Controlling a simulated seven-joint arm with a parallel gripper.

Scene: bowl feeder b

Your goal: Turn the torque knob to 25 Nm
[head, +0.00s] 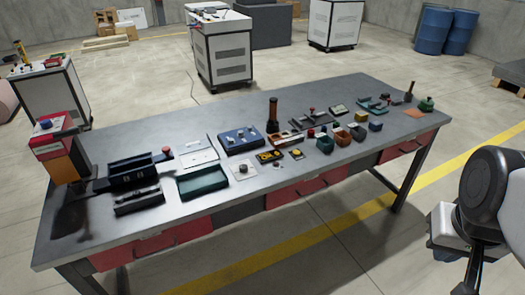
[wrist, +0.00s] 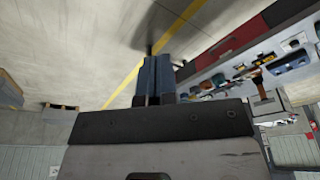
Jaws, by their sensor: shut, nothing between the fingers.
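I cannot tell for sure which part is the torque knob, and no 25 Nm mark is readable. A pale square plate with a dark round knob (head: 243,168) lies near the front middle of the workbench (head: 340,98). A blue box with small knobs (head: 240,139) sits just behind it. My gripper (wrist: 152,62) shows in the wrist view with its two dark blue fingers together and nothing between them. It is off the bench, over the floor. In the head view my arm is at the right edge, and the fingers cannot be made out.
A dark upright cylinder (head: 272,115) rises behind the plate. Small coloured bins (head: 342,137) and several other parts fill the right side. The bench's front left strip is mostly clear.

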